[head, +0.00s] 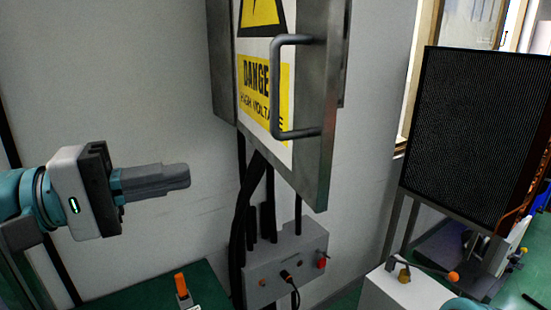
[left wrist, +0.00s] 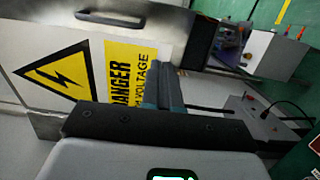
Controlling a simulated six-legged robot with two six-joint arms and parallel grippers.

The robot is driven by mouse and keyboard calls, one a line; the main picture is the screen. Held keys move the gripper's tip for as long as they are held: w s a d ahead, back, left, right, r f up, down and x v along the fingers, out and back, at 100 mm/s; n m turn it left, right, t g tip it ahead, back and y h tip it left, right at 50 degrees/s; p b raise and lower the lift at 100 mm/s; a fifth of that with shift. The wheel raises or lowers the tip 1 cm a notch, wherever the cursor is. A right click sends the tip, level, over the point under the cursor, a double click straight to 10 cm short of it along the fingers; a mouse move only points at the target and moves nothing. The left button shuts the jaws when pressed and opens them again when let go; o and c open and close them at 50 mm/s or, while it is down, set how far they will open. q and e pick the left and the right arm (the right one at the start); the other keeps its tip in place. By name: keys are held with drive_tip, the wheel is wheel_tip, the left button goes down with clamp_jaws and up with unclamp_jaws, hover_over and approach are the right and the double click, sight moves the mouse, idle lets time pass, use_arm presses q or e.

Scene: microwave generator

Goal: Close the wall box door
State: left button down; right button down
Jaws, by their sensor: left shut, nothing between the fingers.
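The wall box door (head: 320,100) is a grey metal panel with a yellow danger sign (head: 265,85). It stands out at an angle from the wall box (head: 222,70) and looks ajar. A dark bar handle (head: 273,88) is on its face. My left gripper (head: 187,177) is shut and empty, left of the door and below its sign, apart from it in the head view. In the left wrist view the sign (left wrist: 58,78) and handle (left wrist: 110,18) show sideways beyond my shut gripper (left wrist: 165,90). My right gripper is not in view.
A grey control box (head: 290,262) with black cables sits on the wall below the door. A black ribbed panel (head: 475,135) on a stand is at the right. A green surface (head: 205,285) with an orange-topped item (head: 181,285) is below.

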sight(302, 156)
use_arm(q)
drive_tip(key=p+x, duration=0.1)
drive_tip(key=x, duration=0.3)
drive_tip(key=p+x, duration=0.1)
drive_tip(key=x, duration=0.4)
drive_tip(key=s+p+x, duration=0.1)
drive_tip(key=x, duration=0.3)
drive_tip(key=shift+d+r+p, duration=0.2)
drive_tip(key=shift+d+p, duration=0.2)
drive_tip(key=shift+d, duration=0.15)
drive_tip(key=shift+w+f, duration=0.15)
drive_tip(key=shift+w, duration=0.25)
drive_tip(key=shift+s+d, duration=0.15)
